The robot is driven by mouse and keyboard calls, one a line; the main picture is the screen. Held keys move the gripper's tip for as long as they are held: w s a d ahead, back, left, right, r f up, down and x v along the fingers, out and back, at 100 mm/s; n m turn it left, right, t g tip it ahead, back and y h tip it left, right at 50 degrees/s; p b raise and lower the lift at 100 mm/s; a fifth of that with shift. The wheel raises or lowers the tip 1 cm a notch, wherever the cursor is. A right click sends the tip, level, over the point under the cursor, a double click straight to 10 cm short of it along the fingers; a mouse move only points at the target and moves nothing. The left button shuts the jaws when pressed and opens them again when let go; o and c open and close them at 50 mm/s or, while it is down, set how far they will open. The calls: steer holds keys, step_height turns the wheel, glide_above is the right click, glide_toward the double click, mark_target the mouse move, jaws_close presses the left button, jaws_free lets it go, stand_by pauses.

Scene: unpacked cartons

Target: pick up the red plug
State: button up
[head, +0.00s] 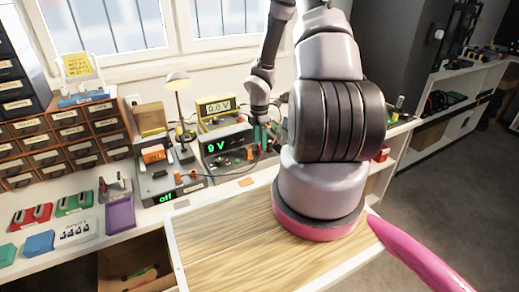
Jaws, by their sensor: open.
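My gripper (262,142) is open, at the end of my arm, at the right side of the box with a green "9 V" display (226,147). Its fingers are small and dark in this view. A small orange-red piece (250,154) shows at the front of that box, just left of the fingers; it may be the red plug, but it is too small to be sure. I cannot tell whether the fingers touch it. More small orange-red pieces (178,177) sit on the box reading "off" (160,187).
A meter reading "0.0 V" (217,108) stands behind the 9 V box. A desk lamp (180,105) stands to its left. Drawer cabinets (70,140), a purple tray (120,215) and red and green holders (32,217) are further left. A wooden surface (225,240) lies in front, mostly bare.

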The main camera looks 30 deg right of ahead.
step_height(320, 180, down, 2)
jaws_close()
stand_by(1.6)
